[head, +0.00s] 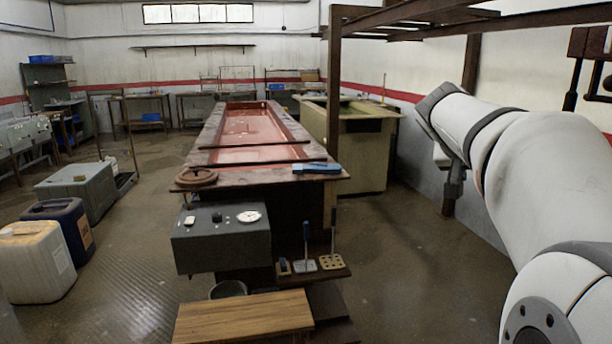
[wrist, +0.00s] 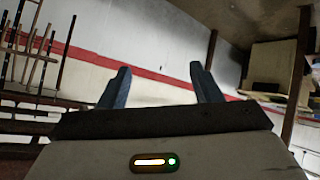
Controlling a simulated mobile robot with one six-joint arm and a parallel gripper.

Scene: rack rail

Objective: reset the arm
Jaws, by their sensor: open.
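My arm (head: 560,170) reaches in from the right side of the head view, raised and bent, with its far end toward the middle right. In the wrist view my gripper (wrist: 160,88) shows two blue-grey fingers standing well apart with nothing between them. It points at the white wall with its red stripe (wrist: 150,82), clear of any object. In the head view the gripper is mostly hidden behind the arm; only a grey part (head: 455,180) shows below the forearm.
A long bench with a red trough (head: 250,125) fills the middle. A grey control box (head: 220,238), a wooden board (head: 243,316) and small upright tools (head: 306,250) stand at its near end. Jerrycans (head: 35,262) stand at left. A dark overhead frame (head: 333,80) rises near the arm.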

